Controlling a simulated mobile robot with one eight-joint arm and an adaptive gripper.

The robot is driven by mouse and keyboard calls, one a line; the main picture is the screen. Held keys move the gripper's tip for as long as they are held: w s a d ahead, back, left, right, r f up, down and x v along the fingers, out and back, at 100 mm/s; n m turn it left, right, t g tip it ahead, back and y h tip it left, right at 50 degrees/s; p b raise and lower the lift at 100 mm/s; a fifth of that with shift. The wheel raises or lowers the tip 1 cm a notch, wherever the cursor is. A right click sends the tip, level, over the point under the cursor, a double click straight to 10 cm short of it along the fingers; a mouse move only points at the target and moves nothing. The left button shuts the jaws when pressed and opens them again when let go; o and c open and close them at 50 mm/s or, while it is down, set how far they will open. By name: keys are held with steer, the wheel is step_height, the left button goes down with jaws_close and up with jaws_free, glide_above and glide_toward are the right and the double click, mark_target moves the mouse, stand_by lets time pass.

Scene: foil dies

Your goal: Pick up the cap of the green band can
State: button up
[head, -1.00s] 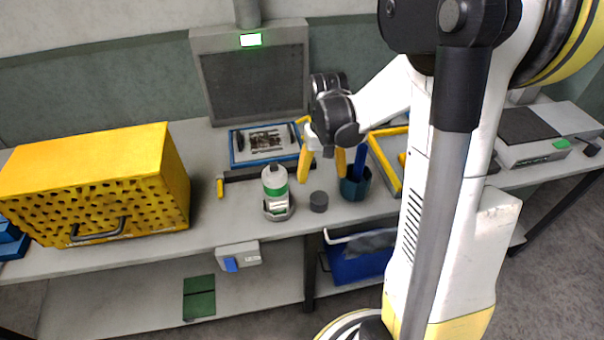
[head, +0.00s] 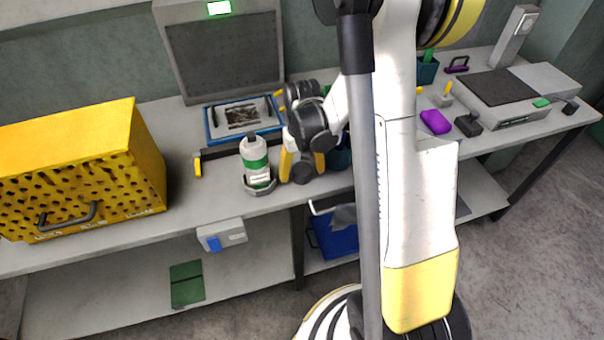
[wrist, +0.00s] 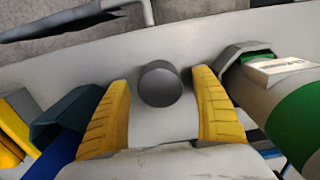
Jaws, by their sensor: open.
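The green band can (head: 255,160) is a white bottle-shaped can with a green band, upright in a grey holder on the bench. It also shows at the right of the wrist view (wrist: 290,115). A short dark grey cylinder, apparently its cap (wrist: 160,85), stands apart on the bench beside the can. In the head view the cap (head: 302,173) is partly hidden by my gripper. My gripper (head: 302,166) is open, with one yellow finger on each side of the cap. In the wrist view, gaps show between the cap and both fingers (wrist: 161,100).
A teal cup (head: 341,154) with a blue item stands close on the gripper's other side, partly hidden. A yellow perforated box (head: 80,180) stands at the left. A blue-framed tray (head: 243,118) lies behind the can. The bench front edge is close to the cap.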

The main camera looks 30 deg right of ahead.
steer(key=c, duration=0.9)
steer(key=shift+r, duration=0.1)
